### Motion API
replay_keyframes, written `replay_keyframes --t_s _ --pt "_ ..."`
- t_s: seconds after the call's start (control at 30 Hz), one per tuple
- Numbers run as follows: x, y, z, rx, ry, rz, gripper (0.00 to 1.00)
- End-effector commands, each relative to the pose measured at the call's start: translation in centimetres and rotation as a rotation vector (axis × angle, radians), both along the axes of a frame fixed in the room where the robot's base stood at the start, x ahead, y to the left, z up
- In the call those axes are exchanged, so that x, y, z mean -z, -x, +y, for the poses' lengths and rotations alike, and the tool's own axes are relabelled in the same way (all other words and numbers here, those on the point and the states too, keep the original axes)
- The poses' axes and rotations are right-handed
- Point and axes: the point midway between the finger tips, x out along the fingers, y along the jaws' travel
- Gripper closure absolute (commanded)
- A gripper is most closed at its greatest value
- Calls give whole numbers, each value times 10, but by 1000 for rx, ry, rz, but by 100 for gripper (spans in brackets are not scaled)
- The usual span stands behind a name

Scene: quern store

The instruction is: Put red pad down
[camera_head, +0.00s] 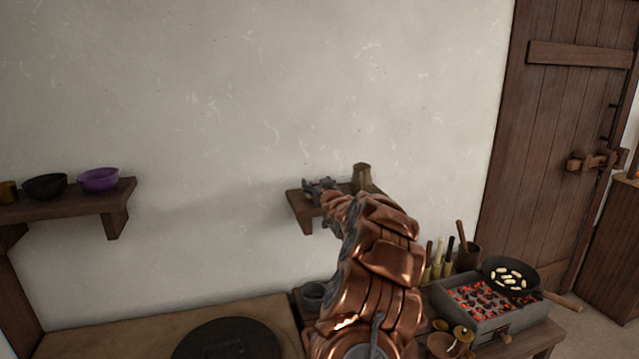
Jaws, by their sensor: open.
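My arm reaches away from me to a small wooden wall shelf (301,207). My gripper (317,185) is at the left part of this shelf, at about the height of its top, and is open. I cannot make out a red pad; it may be hidden by my gripper and arm, or too small to tell. My arm covers much of the shelf's middle and right. A brown jug (361,177) stands on the shelf just right of my gripper.
A left shelf holds a black bowl (45,186) and a purple bowl (98,179). A brazier of glowing coals (480,300) bears a frying pan (511,278) at right. A dark round lid (228,342) lies on the front bench (130,325). A grey cup (313,295) stands beside my arm.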

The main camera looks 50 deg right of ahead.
Motion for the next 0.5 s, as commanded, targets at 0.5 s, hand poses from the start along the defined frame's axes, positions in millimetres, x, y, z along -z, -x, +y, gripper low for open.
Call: replay_keyframes --t_s 0.5 --pt "-5 11 4 2 -1 -3 26"
